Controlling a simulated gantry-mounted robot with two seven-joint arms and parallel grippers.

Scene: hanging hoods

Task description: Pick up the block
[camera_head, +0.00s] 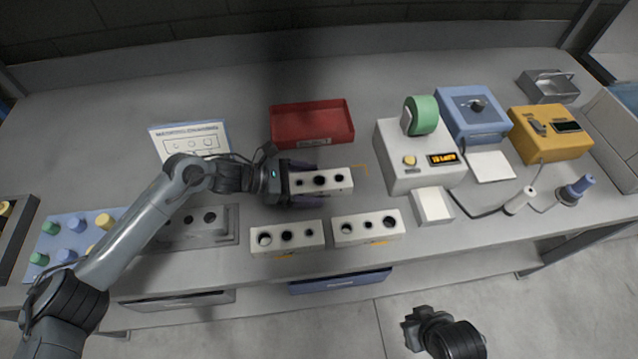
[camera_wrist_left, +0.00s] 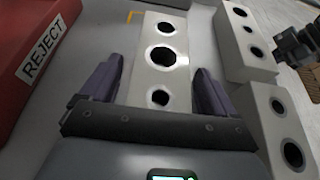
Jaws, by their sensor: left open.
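A white block (camera_head: 341,187) with three round holes lies on the grey bench in front of the red bin. My left gripper (camera_head: 317,181) is open, with one finger along each long side of this block. In the left wrist view the block (camera_wrist_left: 162,79) lies between the two dark fingers, with a visible gap on each side. Two similar white blocks, the left one (camera_head: 288,247) and the right one (camera_head: 368,240), lie nearer the front edge. My right gripper (camera_head: 420,320) is low at the bottom of the head view, away from the bench; its jaw state is unclear.
A red reject bin (camera_head: 313,141) stands behind the block. A grey machine with a green roll (camera_head: 422,115), a blue box (camera_head: 470,127) and a yellow box (camera_head: 552,148) stand right. A grey fixture (camera_head: 207,238) and a pegged blue tray (camera_head: 62,222) lie left.

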